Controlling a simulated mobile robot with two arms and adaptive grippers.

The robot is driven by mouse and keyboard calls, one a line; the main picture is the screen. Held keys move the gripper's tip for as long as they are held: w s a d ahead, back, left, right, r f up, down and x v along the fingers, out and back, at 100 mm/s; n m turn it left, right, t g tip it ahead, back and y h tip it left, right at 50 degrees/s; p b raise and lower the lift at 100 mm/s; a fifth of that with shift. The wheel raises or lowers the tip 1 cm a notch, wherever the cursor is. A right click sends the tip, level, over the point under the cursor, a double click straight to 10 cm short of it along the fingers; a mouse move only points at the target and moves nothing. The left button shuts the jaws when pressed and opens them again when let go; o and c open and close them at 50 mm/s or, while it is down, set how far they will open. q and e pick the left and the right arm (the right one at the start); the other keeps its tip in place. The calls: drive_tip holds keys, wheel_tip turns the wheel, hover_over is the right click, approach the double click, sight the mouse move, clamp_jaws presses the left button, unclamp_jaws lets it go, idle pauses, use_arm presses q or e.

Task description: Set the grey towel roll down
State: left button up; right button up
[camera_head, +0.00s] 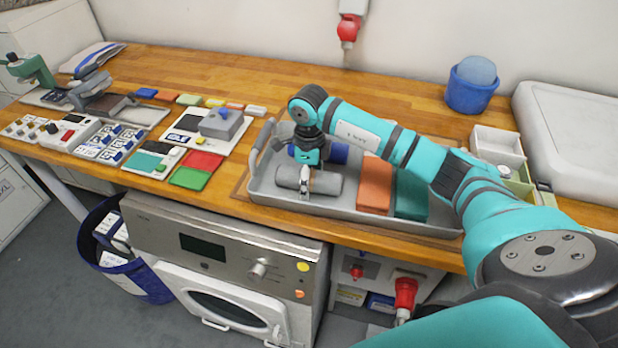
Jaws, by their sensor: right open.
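The grey towel roll (328,187) lies on its side in the front left part of the grey tray (355,214). My right gripper (306,186) is directly over the middle of the roll, pointing down. It is open, with one finger showing in front of the roll; the far finger is hidden. I cannot tell whether the fingers touch the roll. A blue roll (337,152) lies behind it in the tray, partly covered by my gripper. My left gripper is not in view.
Folded orange (375,186) and teal (411,195) towels fill the tray's right part. A blue bucket (470,89), white bin (497,145) and large white case (575,135) stand to the right. Colour swatches (190,178) and boards lie left. Wood behind the tray is clear.

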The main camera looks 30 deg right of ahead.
wheel_tip(320, 180, up, 11)
drive_tip(key=b, duration=0.3)
drive_tip(key=shift+r, duration=0.65)
